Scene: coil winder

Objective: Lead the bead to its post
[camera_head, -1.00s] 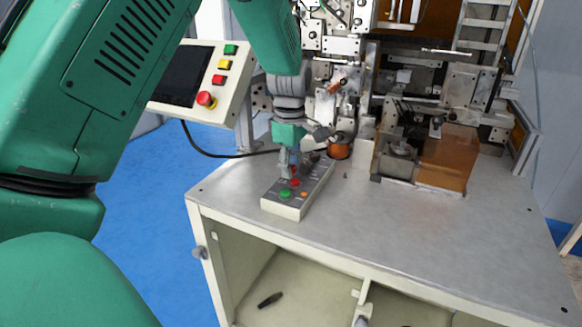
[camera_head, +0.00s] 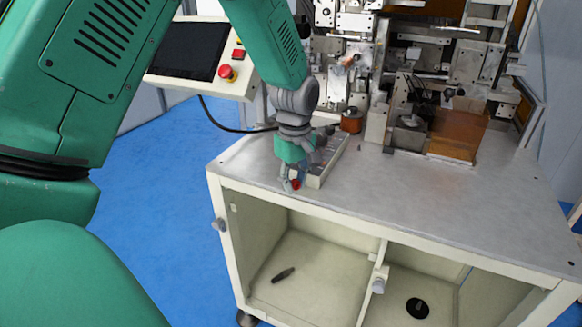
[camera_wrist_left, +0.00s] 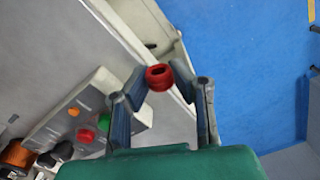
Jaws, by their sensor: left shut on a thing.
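The bead, a small red ring (camera_wrist_left: 159,77), sits between the fingertips of my left gripper (camera_wrist_left: 160,84) in the left wrist view. The fingers are closed in on it. In the head view the bead (camera_head: 295,184) shows as a red spot at the tip of my left gripper (camera_head: 291,185). There it appears above the table's front left edge, just left of the grey control box's near end. I cannot pick out the post with certainty in either view. My right gripper is not in view.
The control box (camera_head: 329,168) with coloured buttons sits near the table's left edge. The winding machine (camera_head: 440,65) and an orange coil (camera_head: 352,121) stand behind. A screen panel (camera_head: 190,55) is at the left. The tabletop's front right (camera_head: 470,205) is clear.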

